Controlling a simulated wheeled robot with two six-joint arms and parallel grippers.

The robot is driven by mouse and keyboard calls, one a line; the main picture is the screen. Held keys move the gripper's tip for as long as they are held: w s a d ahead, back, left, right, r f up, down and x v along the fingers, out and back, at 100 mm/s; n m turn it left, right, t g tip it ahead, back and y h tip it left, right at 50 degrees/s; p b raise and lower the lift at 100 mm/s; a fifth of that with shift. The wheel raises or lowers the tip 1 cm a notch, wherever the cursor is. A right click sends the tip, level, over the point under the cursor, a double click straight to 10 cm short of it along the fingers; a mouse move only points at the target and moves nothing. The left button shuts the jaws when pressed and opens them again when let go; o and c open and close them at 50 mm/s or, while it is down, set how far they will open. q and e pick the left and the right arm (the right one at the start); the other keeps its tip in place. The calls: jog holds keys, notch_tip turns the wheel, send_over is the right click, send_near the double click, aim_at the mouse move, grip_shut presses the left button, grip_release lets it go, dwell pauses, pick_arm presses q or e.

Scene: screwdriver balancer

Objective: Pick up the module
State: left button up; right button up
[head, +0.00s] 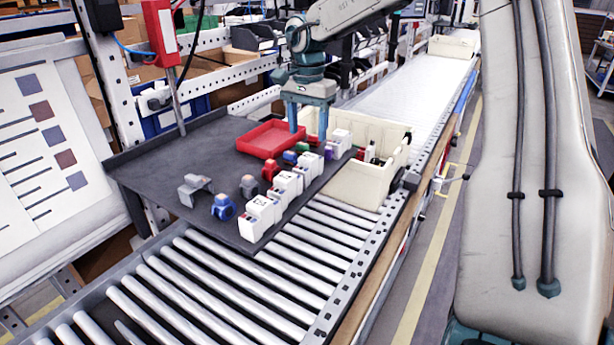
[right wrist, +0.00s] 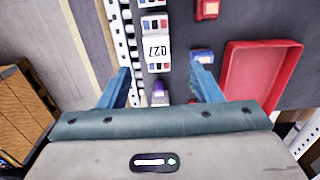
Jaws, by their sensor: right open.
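Several white modules (head: 287,184) stand in a row along the near right edge of the dark work surface (head: 160,160). In the right wrist view, a white module with a "027" label (right wrist: 155,52) lies ahead of the fingers. A small purple piece (right wrist: 160,94) shows between the fingers; it also shows near the far end of the row in the head view (head: 328,153). My right gripper (head: 308,132) is open and empty at the far end of the row, next to the red tray (head: 262,147). Its blue fingers (right wrist: 161,76) are apart. My left gripper is not in view.
Blue (head: 223,208), red and green pieces and a grey bracket (head: 194,189) stand on the surface beside the row. A cream crate (head: 368,186) holding items stands just right of the row. A roller conveyor (head: 200,290) runs along the front. The surface's left part is clear.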

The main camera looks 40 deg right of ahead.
aim_at(308, 157)
notch_tip(308, 157, down, 3)
jog(key=shift+a+f+b, duration=0.1)
jog(key=shift+b, duration=0.25)
jog(key=shift+w+f, duration=0.1)
jog(key=shift+f, duration=0.1)
jog(key=shift+f+p, duration=0.3)
jog(key=shift+p, duration=0.05)
jog(key=f, duration=0.1)
jog(key=f+p, duration=0.1)
jog(key=f, duration=0.1)
jog(key=shift+s+f, duration=0.3)
jog(key=shift+s, duration=0.1)
jog(key=shift+w+f, duration=0.1)
jog(key=shift+f, duration=0.35)
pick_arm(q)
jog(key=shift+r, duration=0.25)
pick_arm(e)
jog(key=shift+r, duration=0.1)
jog(key=c, duration=1.2)
